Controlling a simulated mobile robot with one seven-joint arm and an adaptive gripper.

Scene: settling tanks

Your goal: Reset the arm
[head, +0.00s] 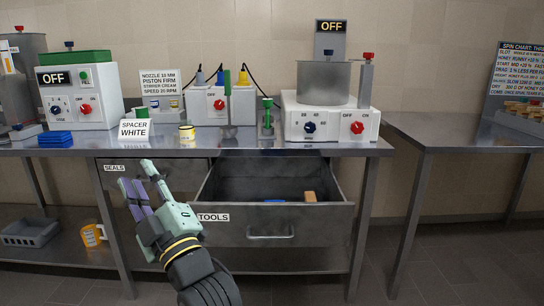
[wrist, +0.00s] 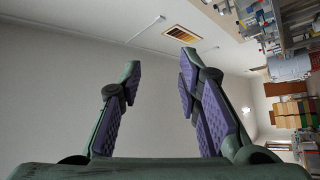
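My gripper (head: 136,181) is in front of the bench at the lower left of the head view, beside the open drawer labelled TOOLS. Its fingers point up and to the left. In the wrist view my gripper (wrist: 158,75) has its two purple-padded fingers spread apart with nothing between them.
The TOOLS drawer (head: 272,228) is pulled out, with a blue and a tan thing inside. The steel bench (head: 240,146) carries several machines, including one with a metal pot (head: 323,83). A second table (head: 460,131) stands at right. Floor shows at lower right.

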